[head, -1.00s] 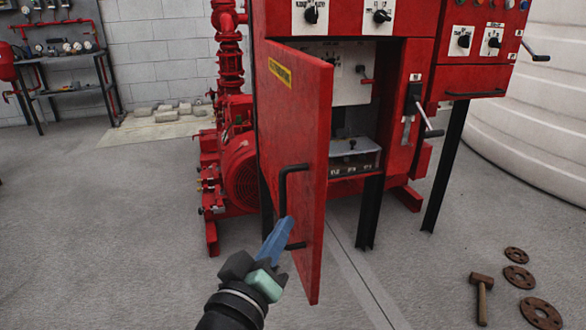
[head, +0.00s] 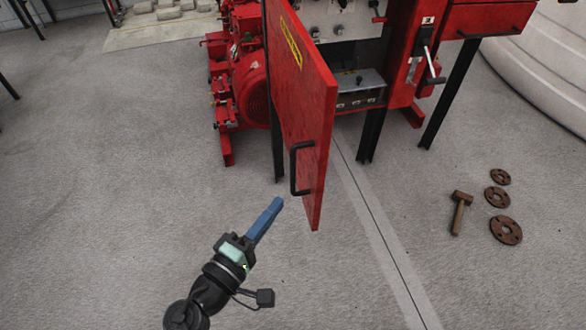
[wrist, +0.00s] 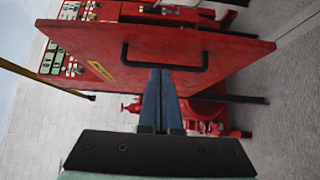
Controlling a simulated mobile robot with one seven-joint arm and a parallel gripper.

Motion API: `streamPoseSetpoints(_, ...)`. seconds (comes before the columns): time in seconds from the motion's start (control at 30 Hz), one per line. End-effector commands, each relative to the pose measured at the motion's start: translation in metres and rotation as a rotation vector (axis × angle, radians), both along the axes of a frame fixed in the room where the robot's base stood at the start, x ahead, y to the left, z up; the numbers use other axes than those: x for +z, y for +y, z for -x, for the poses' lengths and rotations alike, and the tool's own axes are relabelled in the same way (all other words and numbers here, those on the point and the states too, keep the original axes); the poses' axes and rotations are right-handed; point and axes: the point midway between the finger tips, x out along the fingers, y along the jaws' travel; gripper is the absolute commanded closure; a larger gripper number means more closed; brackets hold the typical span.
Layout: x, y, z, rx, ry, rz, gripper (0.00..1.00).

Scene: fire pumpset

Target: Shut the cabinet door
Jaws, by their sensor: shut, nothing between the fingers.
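The red cabinet door (head: 308,100) stands wide open, swung out toward me from the red cabinet (head: 402,60). Its black bar handle (head: 294,168) is on the face turned to the left. My gripper (head: 277,203) has its blue fingers shut and empty, in front of and a little below and left of the handle, apparently apart from it. In the wrist view the door (wrist: 205,50) spans the upper middle, with the handle (wrist: 165,60) just beyond the fingertips (wrist: 160,75). The wrist picture is turned on its side.
A red pump (head: 248,95) stands left of the cabinet. Black cabinet legs (head: 372,135) reach the floor. A hammer (head: 460,212) and rusty flanges (head: 506,230) lie on the floor at right, near a white tank (head: 540,75).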

Motion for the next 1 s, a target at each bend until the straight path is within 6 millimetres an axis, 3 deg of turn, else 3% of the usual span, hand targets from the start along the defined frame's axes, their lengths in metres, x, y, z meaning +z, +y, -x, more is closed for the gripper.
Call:
streamPoseSetpoints(0.53, -0.001, -0.043, -0.075, -0.003, -0.001, -0.002, 1.0)
streamPoseSetpoints(1.0, -0.001, -0.048, -0.085, -0.001, -0.001, -0.003, 1.0)
